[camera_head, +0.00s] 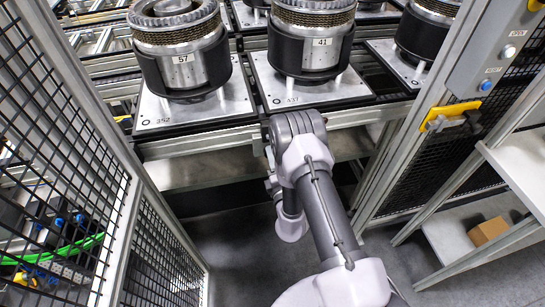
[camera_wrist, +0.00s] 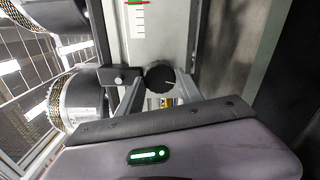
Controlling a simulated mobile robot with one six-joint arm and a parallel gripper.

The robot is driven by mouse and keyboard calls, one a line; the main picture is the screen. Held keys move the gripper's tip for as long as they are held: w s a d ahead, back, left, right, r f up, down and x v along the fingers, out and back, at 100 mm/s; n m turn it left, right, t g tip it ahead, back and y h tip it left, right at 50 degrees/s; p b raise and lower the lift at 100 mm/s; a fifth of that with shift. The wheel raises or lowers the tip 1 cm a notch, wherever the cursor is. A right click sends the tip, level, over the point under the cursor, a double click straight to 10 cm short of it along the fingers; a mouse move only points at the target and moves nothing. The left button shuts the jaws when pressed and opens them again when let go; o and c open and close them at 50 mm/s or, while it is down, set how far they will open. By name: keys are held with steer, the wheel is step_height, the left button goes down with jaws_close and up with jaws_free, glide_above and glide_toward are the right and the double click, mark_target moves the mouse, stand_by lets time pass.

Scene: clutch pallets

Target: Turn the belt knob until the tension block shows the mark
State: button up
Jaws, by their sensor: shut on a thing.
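Above the knob, a white scale (camera_wrist: 140,22) with short ticks shows the tension marking. A green and red mark (camera_wrist: 137,3) lies at its top end, partly cut off by the picture edge. In the head view my arm reaches to the conveyor's front edge; the knob and my fingers are hidden there.
Clutches on pallets stand on the conveyor, among them one labelled 57 (camera_head: 184,68) and one labelled 41 (camera_head: 318,52). Mesh guards (camera_head: 50,150) flank me on the left, and a post with a button box (camera_head: 490,55) stands at right. Floor (camera_head: 235,260) around my arm is clear.

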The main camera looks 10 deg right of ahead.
steer(key=shift+w+r+m, duration=0.1)
steer(key=shift+r+m, duration=0.05)
steer(key=shift+m, duration=0.45)
steer(key=o, duration=1.4)
